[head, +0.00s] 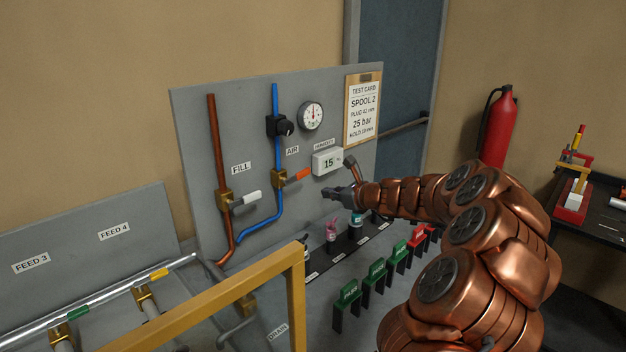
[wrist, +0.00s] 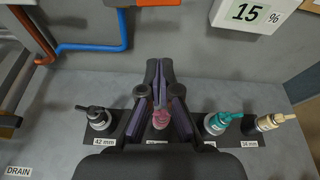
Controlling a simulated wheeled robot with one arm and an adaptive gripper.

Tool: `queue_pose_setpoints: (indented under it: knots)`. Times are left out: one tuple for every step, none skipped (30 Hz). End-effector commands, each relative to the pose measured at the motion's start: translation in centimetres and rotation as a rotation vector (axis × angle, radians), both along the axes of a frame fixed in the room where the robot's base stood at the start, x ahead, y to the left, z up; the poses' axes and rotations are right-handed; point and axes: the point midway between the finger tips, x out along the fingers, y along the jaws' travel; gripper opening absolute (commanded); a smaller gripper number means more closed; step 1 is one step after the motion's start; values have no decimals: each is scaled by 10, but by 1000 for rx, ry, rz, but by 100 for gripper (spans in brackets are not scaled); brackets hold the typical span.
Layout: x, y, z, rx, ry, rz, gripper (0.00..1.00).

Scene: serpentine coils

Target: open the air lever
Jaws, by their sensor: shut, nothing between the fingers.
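The air lever (head: 297,175) is an orange handle on a brass valve (head: 279,179) on the blue pipe, below the AIR label on the grey panel. It points to the right and slightly up, across the pipe. My gripper (head: 328,193) is to the right of the lever and a little below it, apart from it, in front of the panel. In the wrist view my gripper (wrist: 159,68) has its fingers together and empty, above a pink plug (wrist: 160,119) on the bench. The orange lever is not clearly visible in the wrist view.
The white FILL lever (head: 246,200) is left of the air valve. A humidity display (head: 327,161) reading 15 is just above my gripper. Teal (wrist: 219,122) and cream (wrist: 271,122) plugs stand on the bench below. A yellow frame (head: 297,262) rises in the foreground.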

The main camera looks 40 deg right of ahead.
Motion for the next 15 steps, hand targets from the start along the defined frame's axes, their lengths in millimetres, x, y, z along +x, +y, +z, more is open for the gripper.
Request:
queue_pose_setpoints:
  knots:
    - [-1,-5,-1,2,1,-9,0]
    - [0,-8,-1,3,0,-14,0]
    - [1,-11,-3,3,2,-21,0]
    - [2,-14,-4,3,1,-24,0]
    - [4,-16,-5,4,2,-28,0]
    - [8,-17,-7,4,2,-32,0]
    - [11,-18,-8,2,2,-33,0]
    - [15,-19,-9,1,1,-34,0]
    - [20,-20,-10,0,0,-35,0]
    - [24,-20,-11,0,0,-37,0]
    - [28,-19,-12,0,0,-36,0]
    - [33,-18,-14,0,1,-37,0]
    - [37,-18,-16,1,1,-37,0]
    - [41,-18,-18,1,2,-36,0]
    - [46,-17,-21,0,3,-35,0]
